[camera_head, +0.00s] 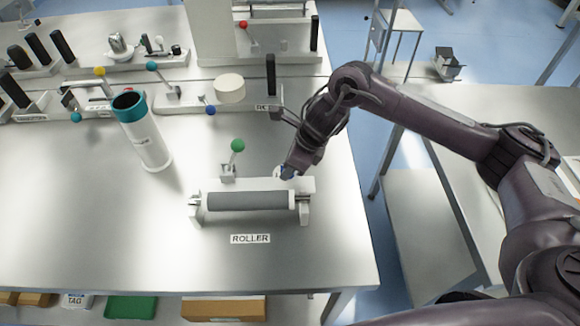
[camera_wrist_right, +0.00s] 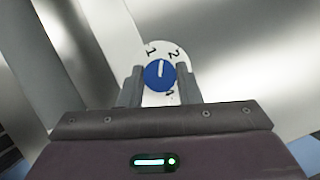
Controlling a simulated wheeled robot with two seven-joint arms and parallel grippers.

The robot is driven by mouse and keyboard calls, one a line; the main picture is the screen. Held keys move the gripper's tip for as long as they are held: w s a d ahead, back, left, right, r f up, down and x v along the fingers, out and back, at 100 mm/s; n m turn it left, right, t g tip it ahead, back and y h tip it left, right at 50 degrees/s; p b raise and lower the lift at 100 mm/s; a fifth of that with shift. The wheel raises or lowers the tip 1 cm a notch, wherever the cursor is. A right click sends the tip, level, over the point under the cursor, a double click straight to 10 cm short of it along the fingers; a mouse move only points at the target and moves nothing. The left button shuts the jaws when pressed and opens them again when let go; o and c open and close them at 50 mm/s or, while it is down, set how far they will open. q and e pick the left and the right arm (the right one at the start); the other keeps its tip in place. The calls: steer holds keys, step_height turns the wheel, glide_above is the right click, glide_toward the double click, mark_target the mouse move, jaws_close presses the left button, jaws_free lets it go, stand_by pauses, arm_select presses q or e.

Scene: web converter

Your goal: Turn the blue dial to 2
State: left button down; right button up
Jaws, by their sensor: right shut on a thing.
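The blue dial (camera_wrist_right: 160,75) sits on a round white plate with black marks. A 1 is at its upper left and a 2 at its upper right; another mark below is partly covered. The dial's white pointer line points up, between the 1 and the 2. My right gripper (camera_wrist_right: 158,82) has its two grey fingers on either side of the dial, shut on it. In the head view the right gripper (camera_head: 288,171) reaches down at the back right corner of the roller unit, and the dial is mostly hidden there. My left gripper is out of view.
The roller (camera_head: 250,201) lies in its white holder in front of the right gripper, with a label (camera_head: 250,239) before it. A green-knobbed lever (camera_head: 238,146) stands to the left. A white cylinder with a teal rim (camera_head: 142,132) stands further left. The front table surface is clear.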

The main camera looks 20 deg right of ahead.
steer(key=m, duration=0.2)
steer(key=shift+m+t+h, duration=0.4)
steer(key=shift+a+m+t+h, duration=0.1)
steer(key=shift+m+t+h, duration=0.3)
steer(key=shift+m, duration=1)
steer(key=o, duration=1)
steer(key=shift+s, duration=0.1)
steer(key=shift+c, duration=0.2)
steer(key=p+v, duration=0.1)
steer(key=v, duration=0.7)
